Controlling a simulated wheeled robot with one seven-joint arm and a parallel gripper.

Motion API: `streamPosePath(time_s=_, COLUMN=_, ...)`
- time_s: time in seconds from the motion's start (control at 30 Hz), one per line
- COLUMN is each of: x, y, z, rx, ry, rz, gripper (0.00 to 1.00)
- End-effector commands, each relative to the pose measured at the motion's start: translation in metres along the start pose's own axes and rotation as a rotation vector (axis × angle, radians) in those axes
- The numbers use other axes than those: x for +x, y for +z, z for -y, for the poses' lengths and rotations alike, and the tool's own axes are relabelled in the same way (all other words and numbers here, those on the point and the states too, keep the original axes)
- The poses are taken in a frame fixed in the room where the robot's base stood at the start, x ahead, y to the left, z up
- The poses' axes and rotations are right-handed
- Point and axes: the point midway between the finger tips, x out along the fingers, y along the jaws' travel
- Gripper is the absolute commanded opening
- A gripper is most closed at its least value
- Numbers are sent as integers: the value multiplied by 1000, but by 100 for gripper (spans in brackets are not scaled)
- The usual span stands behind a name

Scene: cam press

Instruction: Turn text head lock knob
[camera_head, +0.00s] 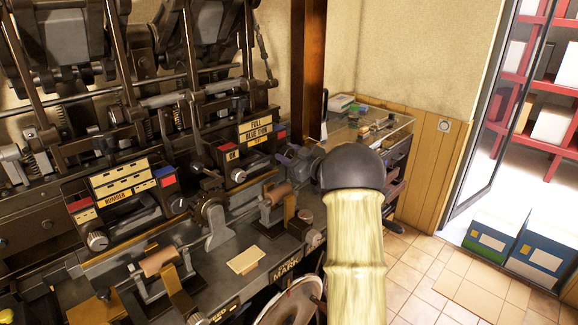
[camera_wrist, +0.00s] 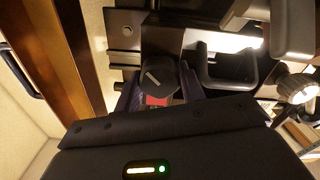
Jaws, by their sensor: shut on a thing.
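The text head lock knob looks to be the round black knob (camera_wrist: 158,78) with a white pointer line, slanted, in the middle of the wrist view. A red patch shows just below it. My gripper (camera_wrist: 153,88) is at this knob, its dark purplish fingers on either side, shut on it. In the head view, the black joint and pale link of my arm cover the area right of the press (camera_head: 215,215), so the knob cannot be made out there.
Dark brackets (camera_wrist: 228,65) and a silver-faced knob (camera_wrist: 297,88) stand close to the right in the wrist view. A brown upright post (camera_head: 310,70) rises behind the press. A glass-topped cabinet (camera_head: 385,130) stands behind my arm. Tiled floor (camera_head: 430,265) is open at the right.

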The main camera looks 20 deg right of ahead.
Motion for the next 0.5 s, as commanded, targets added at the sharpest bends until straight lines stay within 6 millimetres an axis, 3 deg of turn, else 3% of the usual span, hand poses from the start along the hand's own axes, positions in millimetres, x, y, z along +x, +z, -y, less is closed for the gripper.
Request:
streamPosePath(time_s=0.03, x=0, y=8, z=2, rx=-45, ry=0, rz=1, gripper=17)
streamPosePath(time_s=0.5, x=0, y=7, z=3, rx=-492, ry=0, rz=2, gripper=17)
